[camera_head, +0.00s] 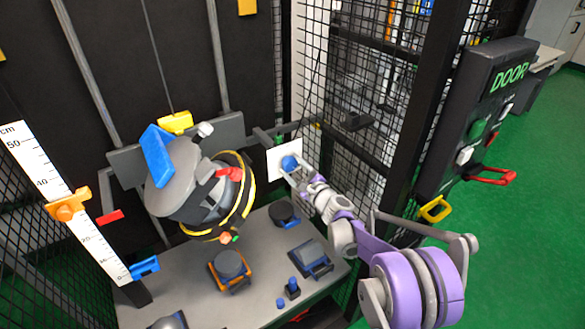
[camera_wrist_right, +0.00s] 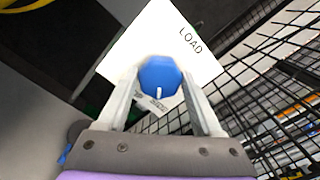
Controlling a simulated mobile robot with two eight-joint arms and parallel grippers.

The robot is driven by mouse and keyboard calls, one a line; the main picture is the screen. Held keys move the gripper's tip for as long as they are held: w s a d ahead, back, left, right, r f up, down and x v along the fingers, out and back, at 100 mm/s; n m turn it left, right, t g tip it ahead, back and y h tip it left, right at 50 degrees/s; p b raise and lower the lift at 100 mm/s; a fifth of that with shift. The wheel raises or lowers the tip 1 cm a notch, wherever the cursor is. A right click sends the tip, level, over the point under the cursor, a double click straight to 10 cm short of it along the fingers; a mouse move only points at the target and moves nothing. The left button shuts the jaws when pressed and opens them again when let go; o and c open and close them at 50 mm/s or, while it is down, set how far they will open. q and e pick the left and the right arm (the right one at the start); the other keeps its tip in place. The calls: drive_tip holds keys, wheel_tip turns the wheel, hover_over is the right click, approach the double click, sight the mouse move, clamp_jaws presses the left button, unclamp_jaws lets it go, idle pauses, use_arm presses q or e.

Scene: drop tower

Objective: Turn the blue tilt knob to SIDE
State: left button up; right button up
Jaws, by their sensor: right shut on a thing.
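The blue tilt knob (camera_head: 289,163) is on a white plate (camera_head: 277,156) beside the tilted drum carriage. In the right wrist view the knob (camera_wrist_right: 160,74) sits between my fingertips, its white pointer line aimed towards the lower edge of the picture, near small unreadable print. The word LOAD is at the plate's upper right there, away from the pointer. My right gripper (camera_wrist_right: 160,88) is shut on the knob; it also shows in the head view (camera_head: 295,171). My left gripper is not in view.
The grey and black drum (camera_head: 190,185) with a yellow-edged ring hangs tilted left of the knob. A grey table (camera_head: 190,290) with several dark parts is below. Black wire mesh (camera_head: 312,70) stands close behind and right of my gripper. A DOOR panel (camera_head: 490,110) is farther right.

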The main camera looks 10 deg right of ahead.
drive_tip(key=o, duration=1.4)
drive_tip(key=shift+s, duration=0.1)
drive_tip(key=v, duration=1)
drive_tip(key=shift+s+d+f+b, duration=0.1)
drive_tip(key=shift+s+d+b, duration=0.05)
drive_tip(key=shift+s+b, duration=0.15)
